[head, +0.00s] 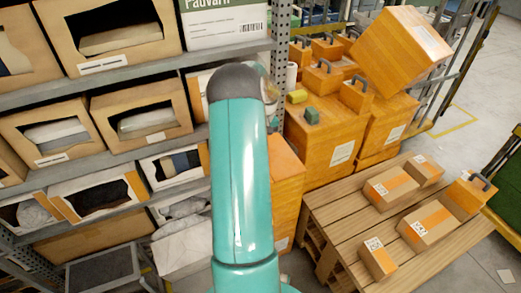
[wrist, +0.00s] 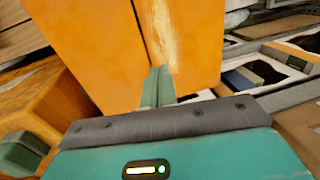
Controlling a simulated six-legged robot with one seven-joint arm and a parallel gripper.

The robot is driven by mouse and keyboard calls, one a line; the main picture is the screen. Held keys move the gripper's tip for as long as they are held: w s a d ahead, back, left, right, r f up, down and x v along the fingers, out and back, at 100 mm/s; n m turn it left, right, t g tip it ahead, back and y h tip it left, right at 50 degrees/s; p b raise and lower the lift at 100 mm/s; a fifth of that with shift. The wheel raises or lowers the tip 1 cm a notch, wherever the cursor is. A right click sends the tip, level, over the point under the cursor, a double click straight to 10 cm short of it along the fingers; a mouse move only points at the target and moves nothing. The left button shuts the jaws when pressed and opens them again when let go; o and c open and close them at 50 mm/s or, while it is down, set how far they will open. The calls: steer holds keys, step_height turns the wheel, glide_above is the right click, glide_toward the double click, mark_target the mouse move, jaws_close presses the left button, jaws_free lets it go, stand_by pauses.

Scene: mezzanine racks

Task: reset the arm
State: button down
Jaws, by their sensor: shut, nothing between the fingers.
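My arm (head: 243,180), teal with a dark grey joint, rises through the middle of the head view. My gripper's fingers (wrist: 158,86) show in the wrist view as two green-grey strips pressed together, with nothing between them. Behind the fingertips is the orange face of a box (wrist: 100,45), with a dark vertical seam; whether they touch it I cannot tell. In the head view the gripper cannot be made out; the arm's own links cover that spot.
Shelving (head: 110,75) with open cardboard bins fills the left. Stacked orange boxes (head: 325,140) stand right of my arm, one tilted box (head: 400,55) on top. A wooden pallet (head: 335,215) carries several small cartons.

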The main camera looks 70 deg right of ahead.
step_height(320, 180, up, 7)
steer(key=shift+w+f, duration=0.15)
steer(key=w+a+r+n+t, duration=0.1)
steer(key=w+a+r, duration=0.45)
steer(key=a, duration=0.45)
steer(key=w+a+r+n+h, duration=0.1)
steer(key=w+a+r+n, duration=0.1)
steer(key=w+a+r, duration=0.6)
steer(key=w+a+r+n+t, duration=0.15)
steer(key=a+r, duration=0.25)
steer(key=a, duration=0.8)
steer(key=s+a+n, duration=0.1)
steer(key=s+a, duration=0.2)
steer(key=a, duration=0.6)
steer(key=s+a+r+n+t, duration=0.1)
steer(key=s+a+n, duration=0.1)
steer(key=a, duration=0.7)
steer(key=s+a+n+t, duration=0.1)
steer(key=s+a, duration=0.4)
steer(key=a, duration=0.4)
steer(key=shift+a+r, duration=0.25)
steer(key=shift+r, duration=0.15)
steer(key=shift+s+d, duration=0.1)
steer(key=shift+d, duration=0.15)
